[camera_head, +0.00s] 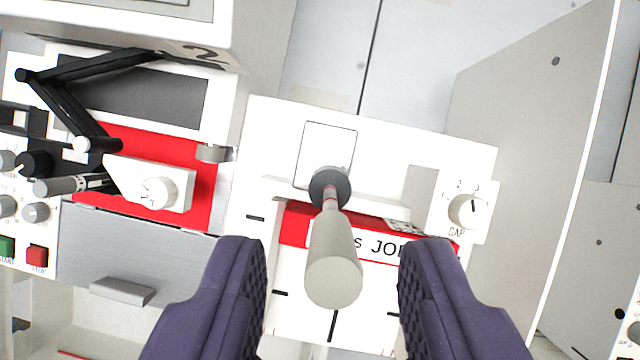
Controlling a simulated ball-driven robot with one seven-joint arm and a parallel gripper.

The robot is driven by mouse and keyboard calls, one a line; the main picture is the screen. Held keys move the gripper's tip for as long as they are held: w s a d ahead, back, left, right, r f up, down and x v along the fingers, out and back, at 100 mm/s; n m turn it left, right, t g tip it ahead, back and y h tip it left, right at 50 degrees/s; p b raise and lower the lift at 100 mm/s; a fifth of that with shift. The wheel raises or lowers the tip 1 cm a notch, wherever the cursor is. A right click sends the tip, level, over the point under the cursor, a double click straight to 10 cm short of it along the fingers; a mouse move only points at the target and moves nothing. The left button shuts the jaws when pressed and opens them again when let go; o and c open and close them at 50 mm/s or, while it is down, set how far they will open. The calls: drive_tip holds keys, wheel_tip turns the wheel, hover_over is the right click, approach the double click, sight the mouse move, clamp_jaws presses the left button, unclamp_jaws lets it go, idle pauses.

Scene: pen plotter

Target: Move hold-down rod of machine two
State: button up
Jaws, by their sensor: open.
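A rod with a pale grey cylindrical grip (333,265), a thin shaft and a dark round collar (330,188) stands out from a white panel (400,150); I take it for the hold-down rod. Its grip points toward the camera and down the picture. My gripper (332,258) is open, with one purple finger on each side of the grip. Gaps show between the grip and both fingers, so they appear apart. A red and white label, partly hidden by the rod, lies behind it.
A knob marked GAP (464,210) is right of the rod. At left are a red plate (125,135), a black linkage arm (62,105), a white dial block (155,186) and green and red buttons. A grey side wall (530,150) rises at right.

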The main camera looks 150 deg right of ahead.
sight(330, 205)
drive_tip(key=shift+x, duration=1.35)
drive_tip(key=shift+c, duration=0.2)
clamp_jaws()
